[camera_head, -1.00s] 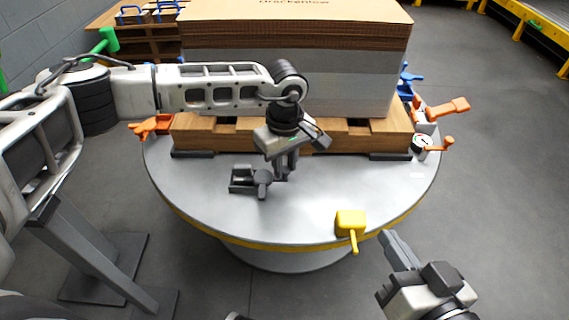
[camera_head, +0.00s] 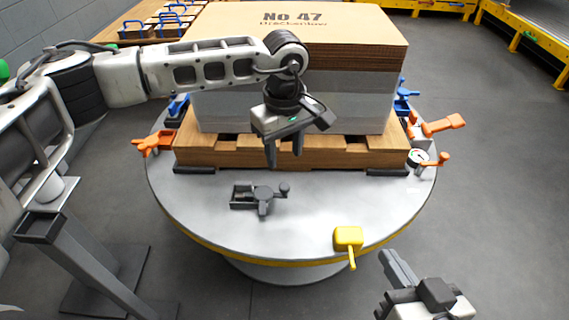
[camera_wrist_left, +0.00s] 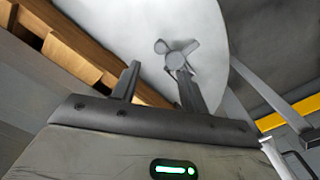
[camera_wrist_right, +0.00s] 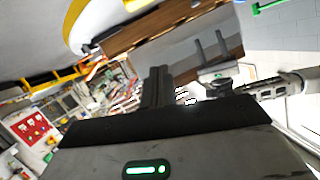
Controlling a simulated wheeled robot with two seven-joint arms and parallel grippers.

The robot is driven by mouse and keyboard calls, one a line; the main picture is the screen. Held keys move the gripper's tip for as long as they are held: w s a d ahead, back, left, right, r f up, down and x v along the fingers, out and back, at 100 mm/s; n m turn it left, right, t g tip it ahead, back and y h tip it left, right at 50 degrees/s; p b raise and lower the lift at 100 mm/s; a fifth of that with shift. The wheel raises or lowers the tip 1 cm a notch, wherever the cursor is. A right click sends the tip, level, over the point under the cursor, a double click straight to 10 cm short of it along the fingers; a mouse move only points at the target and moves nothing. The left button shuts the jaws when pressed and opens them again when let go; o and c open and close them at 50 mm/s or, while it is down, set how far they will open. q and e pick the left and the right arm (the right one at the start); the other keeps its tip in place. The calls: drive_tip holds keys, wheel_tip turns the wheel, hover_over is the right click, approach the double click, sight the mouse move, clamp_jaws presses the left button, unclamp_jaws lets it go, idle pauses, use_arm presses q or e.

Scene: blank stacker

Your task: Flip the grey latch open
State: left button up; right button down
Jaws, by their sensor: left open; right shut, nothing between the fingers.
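The grey latch (camera_head: 243,198) lies on the round table's top, in front of the pallet. It has a dark base at its left and an arm ending in a round knob (camera_head: 283,188) at its right. My left gripper (camera_head: 284,153) is above and behind the latch, fingers pointing down, open and empty. In the left wrist view the latch's rounded head (camera_wrist_left: 178,60) shows near one finger of the left gripper (camera_wrist_left: 158,75), apart in the head view. My right gripper (camera_head: 386,257) is shut and empty off the table's front right edge; its closed fingers (camera_wrist_right: 157,85) show in the right wrist view.
A yellow latch (camera_head: 348,238) sits at the table's front edge. Orange clamps (camera_head: 153,143) (camera_head: 437,126) and a gauge (camera_head: 417,157) stand at the sides. A tall stack of sheets (camera_head: 290,105) rests on the wooden pallet (camera_head: 220,152).

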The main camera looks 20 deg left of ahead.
use_arm(q)
wheel_tip(320, 180, up, 7)
drive_tip(key=p, duration=0.1)
use_arm(e)
drive_tip(key=shift+s+d+f+g+h, duration=0.2)
drive_tip(key=shift+f+g+h, duration=0.1)
drive_tip(key=shift+f, duration=0.25)
drive_tip(key=shift+s+d+f+g+h, duration=0.1)
drive_tip(key=shift+d+f+g+h, duration=0.15)
drive_tip(key=shift+f, duration=0.3)
